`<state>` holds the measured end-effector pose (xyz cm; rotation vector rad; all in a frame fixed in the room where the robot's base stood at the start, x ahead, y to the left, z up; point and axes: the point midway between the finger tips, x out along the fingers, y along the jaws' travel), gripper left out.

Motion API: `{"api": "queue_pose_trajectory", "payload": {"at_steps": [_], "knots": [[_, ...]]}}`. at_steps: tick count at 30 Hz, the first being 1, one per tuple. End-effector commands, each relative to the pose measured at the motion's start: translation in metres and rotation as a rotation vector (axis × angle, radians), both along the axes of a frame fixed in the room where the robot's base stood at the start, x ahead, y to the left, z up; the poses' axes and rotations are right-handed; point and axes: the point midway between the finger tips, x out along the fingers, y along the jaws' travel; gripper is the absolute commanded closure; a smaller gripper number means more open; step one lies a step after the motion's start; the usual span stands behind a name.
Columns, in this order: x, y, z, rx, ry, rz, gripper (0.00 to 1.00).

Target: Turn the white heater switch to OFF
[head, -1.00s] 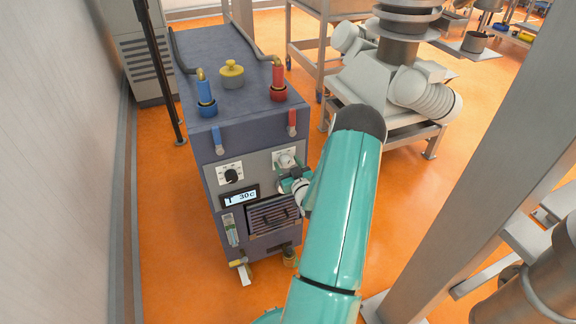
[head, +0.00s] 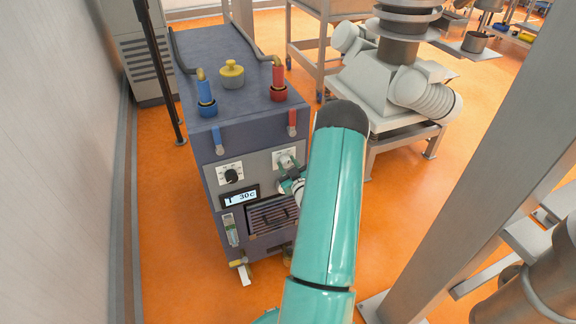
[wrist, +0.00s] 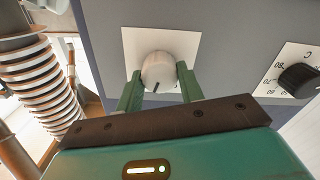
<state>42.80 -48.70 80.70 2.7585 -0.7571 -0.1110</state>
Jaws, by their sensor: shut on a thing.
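The white heater switch (wrist: 158,72) is a round knob on a white plate, seen upside down in the wrist view. It has a dark mark on its edge toward my gripper. In the head view the switch (head: 286,161) sits at the upper right of the heater's front panel, partly behind my arm. My gripper (wrist: 159,84) has its two green fingers on either side of the knob, shut on it. In the head view the gripper (head: 287,184) is small and mostly hidden by the arm. The lettering on the switch plate is too small to read.
A black dial (wrist: 299,80) with a number scale is beside the switch. The display (head: 240,196) on the heater (head: 205,140) reads about 30 C. A grey post (head: 480,150) stands to the right. Orange floor is open between them.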

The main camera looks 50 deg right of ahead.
Motion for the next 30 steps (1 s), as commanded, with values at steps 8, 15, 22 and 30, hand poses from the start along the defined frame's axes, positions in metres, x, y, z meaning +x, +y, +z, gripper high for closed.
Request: {"api": "queue_pose_trajectory", "payload": {"at_steps": [8, 15, 22, 30], "knots": [[0.0022, 0.0017, 0.0004, -0.223, 0.13, 0.004, 0.85], [0.0021, 0.0018, 0.0, -0.416, 0.245, 0.003, 0.85], [0.0018, 0.0019, -0.0006, -0.572, 0.337, 0.003, 0.85], [0.0011, 0.0013, -0.0007, -0.685, 0.404, 0.001, 0.85]]}}
